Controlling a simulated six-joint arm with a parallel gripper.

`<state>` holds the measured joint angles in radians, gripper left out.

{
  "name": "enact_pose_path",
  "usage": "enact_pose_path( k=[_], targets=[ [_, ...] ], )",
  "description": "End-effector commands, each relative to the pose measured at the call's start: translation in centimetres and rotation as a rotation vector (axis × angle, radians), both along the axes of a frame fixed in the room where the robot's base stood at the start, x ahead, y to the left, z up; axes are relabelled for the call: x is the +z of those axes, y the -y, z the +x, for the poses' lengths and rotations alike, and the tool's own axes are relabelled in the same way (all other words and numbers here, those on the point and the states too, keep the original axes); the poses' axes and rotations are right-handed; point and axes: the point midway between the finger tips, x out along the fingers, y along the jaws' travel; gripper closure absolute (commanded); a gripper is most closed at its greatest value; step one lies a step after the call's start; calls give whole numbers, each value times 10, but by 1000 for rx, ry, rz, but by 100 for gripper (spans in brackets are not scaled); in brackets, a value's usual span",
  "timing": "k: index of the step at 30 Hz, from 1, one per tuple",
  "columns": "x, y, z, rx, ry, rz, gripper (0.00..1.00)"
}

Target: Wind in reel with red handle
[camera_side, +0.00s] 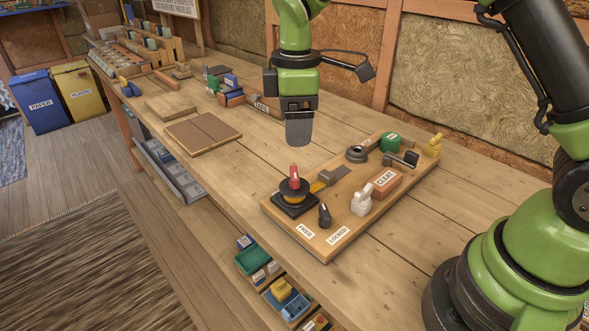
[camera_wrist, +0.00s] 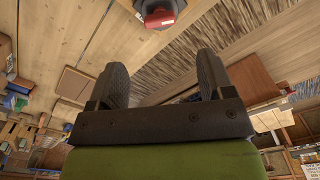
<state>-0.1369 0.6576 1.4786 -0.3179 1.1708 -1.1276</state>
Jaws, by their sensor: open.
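The reel with the red handle (camera_side: 294,177) stands at the left end of a wooden board (camera_side: 330,240) on the bench. It has a dark square base and a yellow-orange strip runs from it toward a grey-brown piece. In the wrist view the red handle (camera_wrist: 160,18) shows at the top edge, partly cut off. My gripper (camera_side: 299,135) hangs above the bench, behind and above the reel, apart from it. In the wrist view its two fingers (camera_wrist: 162,85) are spread, with nothing between them.
A brown panel (camera_side: 203,132) lies to the left. The bench between panel and board is clear.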

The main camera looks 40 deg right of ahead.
Motion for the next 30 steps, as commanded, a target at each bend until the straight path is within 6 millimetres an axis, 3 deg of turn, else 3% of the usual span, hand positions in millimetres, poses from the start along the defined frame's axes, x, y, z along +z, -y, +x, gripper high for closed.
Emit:
enact_pose_path(
  k=[5, 18, 30],
  targets=[
    [-17, 0, 1, 21, -12, -5, 26],
    [-91, 0, 1, 18, -11, -3, 26],
    [-103, 0, 1, 16, -7, -3, 26]
  ],
)
